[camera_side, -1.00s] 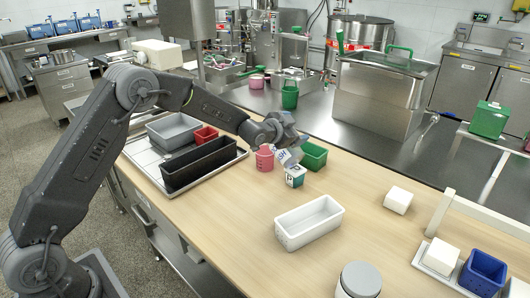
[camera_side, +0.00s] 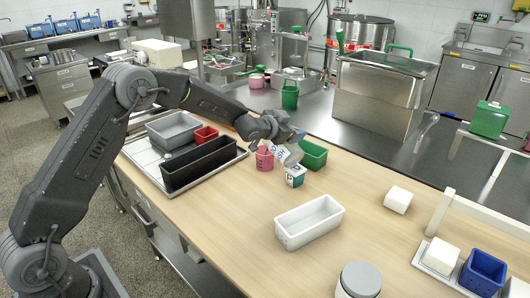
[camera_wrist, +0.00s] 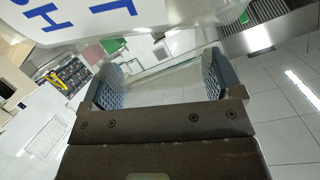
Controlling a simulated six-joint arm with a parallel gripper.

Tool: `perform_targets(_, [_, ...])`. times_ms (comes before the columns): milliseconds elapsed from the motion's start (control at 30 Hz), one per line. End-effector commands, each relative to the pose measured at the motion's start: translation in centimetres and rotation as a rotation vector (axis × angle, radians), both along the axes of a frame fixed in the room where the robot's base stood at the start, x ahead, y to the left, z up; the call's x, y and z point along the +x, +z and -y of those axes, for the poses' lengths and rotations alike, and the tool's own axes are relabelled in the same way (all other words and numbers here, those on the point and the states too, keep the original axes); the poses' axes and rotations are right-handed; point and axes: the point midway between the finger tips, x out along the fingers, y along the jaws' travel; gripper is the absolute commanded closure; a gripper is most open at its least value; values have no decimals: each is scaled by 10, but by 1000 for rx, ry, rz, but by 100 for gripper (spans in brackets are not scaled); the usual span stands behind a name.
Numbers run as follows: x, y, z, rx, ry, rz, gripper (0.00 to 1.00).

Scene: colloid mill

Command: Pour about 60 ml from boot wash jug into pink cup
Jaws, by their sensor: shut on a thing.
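The boot wash jug (camera_side: 284,151) is a whitish vessel with blue lettering, held tilted with its upper end towards the pink cup. Large blue letters on the jug (camera_wrist: 75,18) fill the top left of the wrist view. My gripper (camera_side: 287,138) is shut on the jug; in the wrist view my gripper (camera_wrist: 162,82) has a pale, clear part of it between the pads. The pink cup (camera_side: 264,162) stands upright on the wooden table, just left of and below the jug. The liquid, any stream and the cup's inside cannot be made out.
A small teal-and-white labelled container (camera_side: 295,178) stands just below the jug, and a green bin (camera_side: 314,155) close to the right. A black bin (camera_side: 198,164) on a tray is at left.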

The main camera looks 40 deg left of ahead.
Motion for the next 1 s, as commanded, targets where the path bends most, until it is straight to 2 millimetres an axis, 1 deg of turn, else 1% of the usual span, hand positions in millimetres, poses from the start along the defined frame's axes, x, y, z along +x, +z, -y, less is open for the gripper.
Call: perform_targets(1000, [2, 1, -7, -41, 0, -5, 50])
